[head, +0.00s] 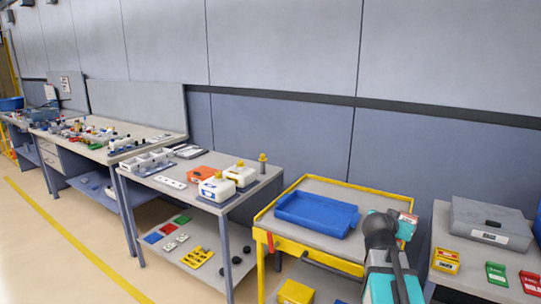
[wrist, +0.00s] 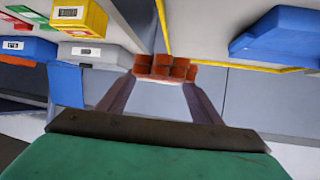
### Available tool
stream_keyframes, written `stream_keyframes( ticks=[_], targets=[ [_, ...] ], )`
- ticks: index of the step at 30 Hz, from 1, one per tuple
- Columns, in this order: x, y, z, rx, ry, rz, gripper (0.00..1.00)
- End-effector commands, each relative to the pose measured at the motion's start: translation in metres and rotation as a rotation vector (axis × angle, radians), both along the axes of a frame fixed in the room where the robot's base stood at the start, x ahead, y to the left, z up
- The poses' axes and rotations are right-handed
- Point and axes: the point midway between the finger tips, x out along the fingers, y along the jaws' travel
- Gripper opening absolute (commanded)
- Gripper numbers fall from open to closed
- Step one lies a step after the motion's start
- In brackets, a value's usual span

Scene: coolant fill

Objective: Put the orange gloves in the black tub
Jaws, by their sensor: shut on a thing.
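My gripper (wrist: 158,82) is shut on the orange gloves (wrist: 165,66), which show in the wrist view as a rust-orange bundle of several stubby pieces with a pale lower edge. They are held up in the air between the fingertips. In the head view my gripper (head: 404,226) is at the lower right, above the right end of the yellow cart, with a small reddish part of the gloves (head: 408,217) showing at its tip. I cannot make out a black tub in either view.
A yellow cart (head: 330,185) holds a blue tray (head: 316,213), also in the wrist view (wrist: 277,35). At right, a table carries a grey case (head: 490,222) and yellow (head: 446,260), green and red items. A bench with white jugs (head: 240,175) stands left. Floor at left is clear.

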Motion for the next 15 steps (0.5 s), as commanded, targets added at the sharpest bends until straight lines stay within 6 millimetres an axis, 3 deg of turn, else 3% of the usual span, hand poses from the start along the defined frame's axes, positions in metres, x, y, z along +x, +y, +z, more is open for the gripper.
stream_keyframes(
  ticks=[6, 15],
  targets=[
    [0.027, 0.077, 0.008, 0.001, -0.002, 0.159, 0.34],
    [0.052, 0.186, 0.021, 0.001, -0.002, 0.409, 0.34]
  ],
)
